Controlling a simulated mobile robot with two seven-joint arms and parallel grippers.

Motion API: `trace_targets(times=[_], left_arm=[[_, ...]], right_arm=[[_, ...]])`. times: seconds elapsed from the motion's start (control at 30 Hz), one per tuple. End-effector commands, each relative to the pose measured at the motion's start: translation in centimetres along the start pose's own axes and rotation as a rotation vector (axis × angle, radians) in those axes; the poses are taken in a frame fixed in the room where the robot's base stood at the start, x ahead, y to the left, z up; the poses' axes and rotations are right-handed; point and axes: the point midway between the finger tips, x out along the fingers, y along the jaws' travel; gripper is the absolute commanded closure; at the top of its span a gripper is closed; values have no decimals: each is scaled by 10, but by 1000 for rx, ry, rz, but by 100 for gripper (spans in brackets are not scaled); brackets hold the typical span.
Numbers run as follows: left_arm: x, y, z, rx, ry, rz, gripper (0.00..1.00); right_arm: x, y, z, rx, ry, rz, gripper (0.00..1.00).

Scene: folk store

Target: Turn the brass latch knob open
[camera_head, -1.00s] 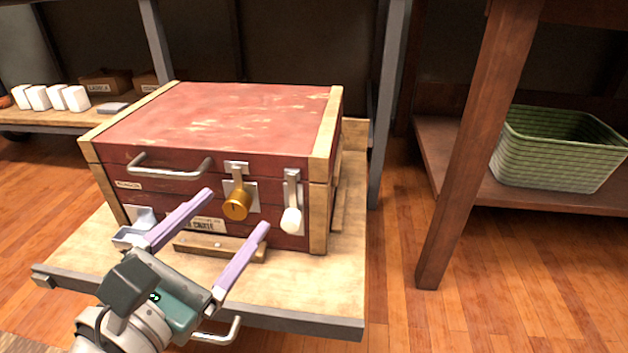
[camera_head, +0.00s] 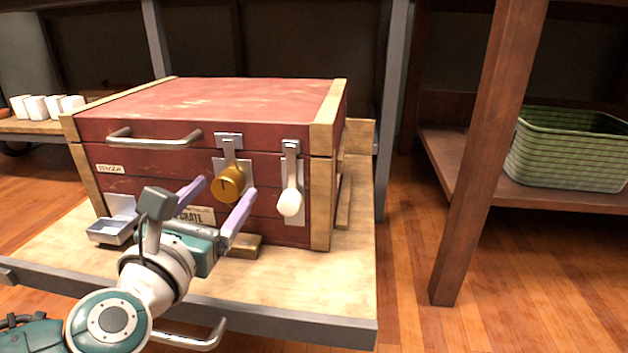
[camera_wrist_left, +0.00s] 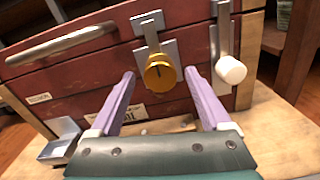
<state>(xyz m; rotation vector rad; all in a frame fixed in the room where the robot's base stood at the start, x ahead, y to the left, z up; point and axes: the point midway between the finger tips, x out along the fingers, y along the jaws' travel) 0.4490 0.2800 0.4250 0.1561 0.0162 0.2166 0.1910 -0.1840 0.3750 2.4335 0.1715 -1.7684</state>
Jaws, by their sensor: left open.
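The brass latch knob (camera_head: 229,184) is round and sits on a metal plate on the front of a red wooden crate (camera_head: 120,160). A dark mark shows on its face. It also shows in the left wrist view (camera_wrist_left: 160,71), centred beyond the fingertips. My left gripper (camera_head: 222,188) is open, with its two lilac fingers pointing at the knob, one on each side in the picture. In the left wrist view the fingertips (camera_wrist_left: 161,72) flank the knob with gaps; I cannot tell whether they reach its depth. My right gripper is not in view.
A white-knobbed latch (camera_head: 290,202) is close right of the brass one. A metal handle (camera_head: 150,140) juts from the crate's front. A small metal tray (camera_head: 108,232) and a wooden block (camera_head: 244,246) are low in front. A green basket (camera_head: 570,160) sits on the right shelf.

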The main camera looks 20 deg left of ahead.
Motion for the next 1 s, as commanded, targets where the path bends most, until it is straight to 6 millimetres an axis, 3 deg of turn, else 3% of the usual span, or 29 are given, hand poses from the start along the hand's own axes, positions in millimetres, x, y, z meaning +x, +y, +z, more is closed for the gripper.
trace_targets(times=[0.33, 1.0], left_arm=[[5, 0, 0, 0, 0, -1, 20], [5, 0, 0, 0, 0, -1, 95]], right_arm=[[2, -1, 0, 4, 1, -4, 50], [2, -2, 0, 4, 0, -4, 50]])
